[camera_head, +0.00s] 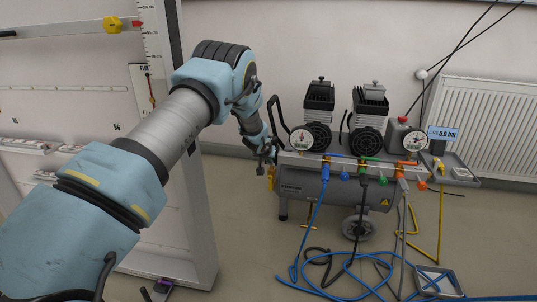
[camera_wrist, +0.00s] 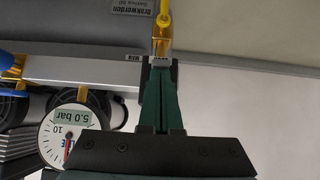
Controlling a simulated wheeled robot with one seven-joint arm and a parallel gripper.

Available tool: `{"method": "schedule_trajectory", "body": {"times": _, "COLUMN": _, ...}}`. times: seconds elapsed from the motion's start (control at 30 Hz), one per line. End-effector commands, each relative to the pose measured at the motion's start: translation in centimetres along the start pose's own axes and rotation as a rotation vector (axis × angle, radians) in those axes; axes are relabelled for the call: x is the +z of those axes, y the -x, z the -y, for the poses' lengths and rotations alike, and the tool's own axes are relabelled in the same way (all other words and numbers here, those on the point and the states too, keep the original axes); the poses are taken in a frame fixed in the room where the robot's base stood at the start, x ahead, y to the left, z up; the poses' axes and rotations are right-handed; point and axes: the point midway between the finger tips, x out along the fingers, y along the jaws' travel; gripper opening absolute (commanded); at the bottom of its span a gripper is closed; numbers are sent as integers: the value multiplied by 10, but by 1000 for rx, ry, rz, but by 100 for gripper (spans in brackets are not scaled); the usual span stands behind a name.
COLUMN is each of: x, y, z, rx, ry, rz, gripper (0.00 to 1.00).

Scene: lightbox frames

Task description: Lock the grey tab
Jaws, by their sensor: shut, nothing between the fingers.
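My gripper (camera_head: 268,156) is at the left end of the grey manifold bar (camera_head: 345,163) on the compressor. In the wrist view its dark green fingers (camera_wrist: 160,72) are together, with their tips at a small pale grey piece (camera_wrist: 159,61) with dark marking. This may be the grey tab; I cannot tell its position or whether the tips touch it. A yellow fitting (camera_wrist: 162,45) sits just beyond it, and its yellow part also shows below my gripper in the head view (camera_head: 271,180). The fingers partly hide the bar's end.
The grey compressor tank (camera_head: 300,188) carries two motors and gauges (camera_head: 301,139). Blue, green and orange connectors (camera_head: 325,170) line the bar. Blue hoses (camera_head: 350,270) lie on the floor. A white panel frame (camera_head: 195,220) stands left, a radiator (camera_head: 490,120) right.

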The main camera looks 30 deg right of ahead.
Motion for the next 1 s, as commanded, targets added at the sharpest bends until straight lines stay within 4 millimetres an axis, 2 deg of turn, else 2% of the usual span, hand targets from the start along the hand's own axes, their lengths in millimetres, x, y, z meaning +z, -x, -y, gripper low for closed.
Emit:
{"method": "schedule_trajectory", "body": {"times": 0.1, "x": 4, "y": -1, "z": 0, "rx": -1, "ry": -1, "rz": 8, "gripper": 0}}
{"method": "schedule_trajectory", "body": {"times": 0.27, "x": -6, "y": 9, "z": 0, "rx": -1, "ry": 0, "rz": 7, "gripper": 0}}
{"method": "schedule_trajectory", "body": {"times": 0.43, "x": -35, "y": 33, "z": -2, "rx": 0, "ry": 1, "rz": -1, "gripper": 0}}
{"method": "schedule_trajectory", "body": {"times": 0.8, "x": -31, "y": 107, "z": -2, "rx": 0, "ry": 0, "rz": -1, "gripper": 0}}
{"method": "schedule_trajectory", "body": {"times": 1.0, "x": -30, "y": 125, "z": -2, "rx": -1, "ry": 1, "rz": 1, "gripper": 0}}
